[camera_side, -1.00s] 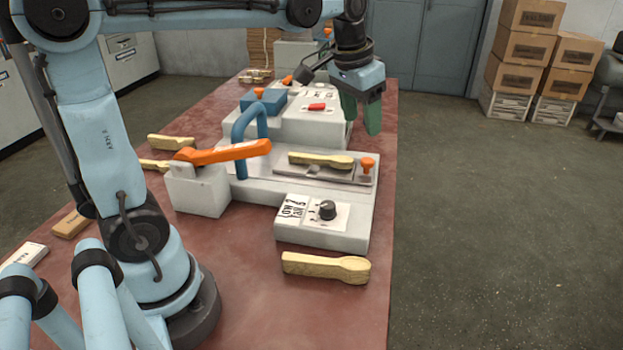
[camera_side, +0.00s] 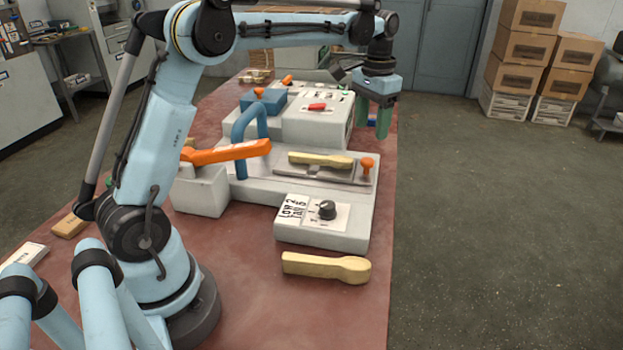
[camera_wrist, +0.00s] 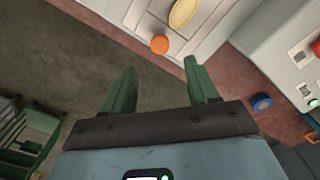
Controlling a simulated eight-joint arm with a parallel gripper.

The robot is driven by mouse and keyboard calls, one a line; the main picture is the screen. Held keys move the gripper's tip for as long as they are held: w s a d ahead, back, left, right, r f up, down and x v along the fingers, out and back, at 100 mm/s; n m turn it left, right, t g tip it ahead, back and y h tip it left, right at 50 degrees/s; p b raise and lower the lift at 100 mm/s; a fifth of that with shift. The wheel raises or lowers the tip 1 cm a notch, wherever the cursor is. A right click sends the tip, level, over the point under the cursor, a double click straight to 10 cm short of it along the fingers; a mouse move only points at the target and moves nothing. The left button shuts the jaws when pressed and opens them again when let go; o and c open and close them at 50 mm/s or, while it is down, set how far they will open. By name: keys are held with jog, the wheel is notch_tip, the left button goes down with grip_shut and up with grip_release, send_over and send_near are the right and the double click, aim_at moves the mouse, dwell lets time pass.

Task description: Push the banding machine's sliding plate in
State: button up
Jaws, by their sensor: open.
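The banding machine (camera_side: 335,234) is a pale grey block on the red table. Its sliding plate (camera_side: 338,175) is a flat metal strip with an orange knob (camera_side: 366,163) at its right end. A wooden spoon (camera_side: 320,160) lies on the plate. In the wrist view, the orange knob (camera_wrist: 160,44) and part of the spoon (camera_wrist: 184,12) show beyond the fingertips. My gripper (camera_side: 376,133) has green fingers, open and empty, behind the knob and a little to its right, apart from it. It also shows in the wrist view (camera_wrist: 160,66).
An orange lever (camera_side: 225,153) and a blue arch handle (camera_side: 250,120) stand left of the plate. A black dial (camera_side: 327,209) is in front. The floor right of the table is clear.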

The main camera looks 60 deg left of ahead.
aim_at(368, 160)
notch_tip(368, 160, down, 8)
jog(key=shift+f, duration=0.25)
grip_shut()
dwell(0.5)
